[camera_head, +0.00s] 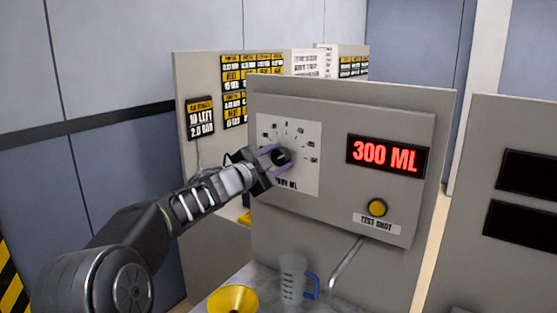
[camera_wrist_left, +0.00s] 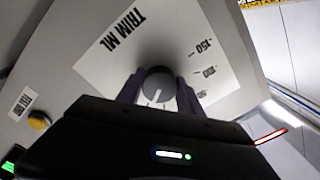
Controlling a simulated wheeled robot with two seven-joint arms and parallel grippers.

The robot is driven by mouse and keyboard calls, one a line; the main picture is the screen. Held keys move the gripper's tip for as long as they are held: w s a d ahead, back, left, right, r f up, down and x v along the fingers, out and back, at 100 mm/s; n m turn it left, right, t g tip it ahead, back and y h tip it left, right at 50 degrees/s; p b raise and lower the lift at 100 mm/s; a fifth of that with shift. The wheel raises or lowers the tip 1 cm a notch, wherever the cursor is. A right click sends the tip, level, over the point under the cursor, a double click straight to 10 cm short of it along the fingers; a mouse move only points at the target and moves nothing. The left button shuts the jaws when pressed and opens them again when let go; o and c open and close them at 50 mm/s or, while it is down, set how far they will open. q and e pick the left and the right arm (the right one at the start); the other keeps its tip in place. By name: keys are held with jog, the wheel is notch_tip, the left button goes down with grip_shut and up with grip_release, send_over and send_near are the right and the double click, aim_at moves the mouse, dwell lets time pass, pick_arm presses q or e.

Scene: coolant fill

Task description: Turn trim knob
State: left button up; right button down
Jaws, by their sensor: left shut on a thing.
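The trim knob (camera_head: 282,157) is a dark round knob on a white dial plate (camera_head: 306,172) on the grey panel. My left gripper (camera_head: 275,158) is at the knob, its fingers on either side of it and shut on it. In the left wrist view the knob (camera_wrist_left: 159,88) shows a grey face with a thin white pointer line, between the two fingers (camera_wrist_left: 160,92). The plate there reads "TRIM ML", with marks such as -150 and -100. The red display (camera_head: 386,156) reads 300 ML. My right gripper is not in view.
A yellow test shot button (camera_head: 377,207) is right of the dial. Below the panel are a spout (camera_head: 345,264), a clear jug with a blue handle (camera_head: 293,279) and a yellow funnel (camera_head: 233,299). Label boards (camera_head: 200,117) stand behind at the left.

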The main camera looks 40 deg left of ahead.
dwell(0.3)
pick_arm(q)
jog(key=o, duration=1.4)
jog(key=s+b, duration=0.1)
jog(key=s, duration=0.6)
jog(key=shift+s+d, duration=0.1)
jog(key=shift+s, duration=0.3)
jog(key=shift+f, duration=0.1)
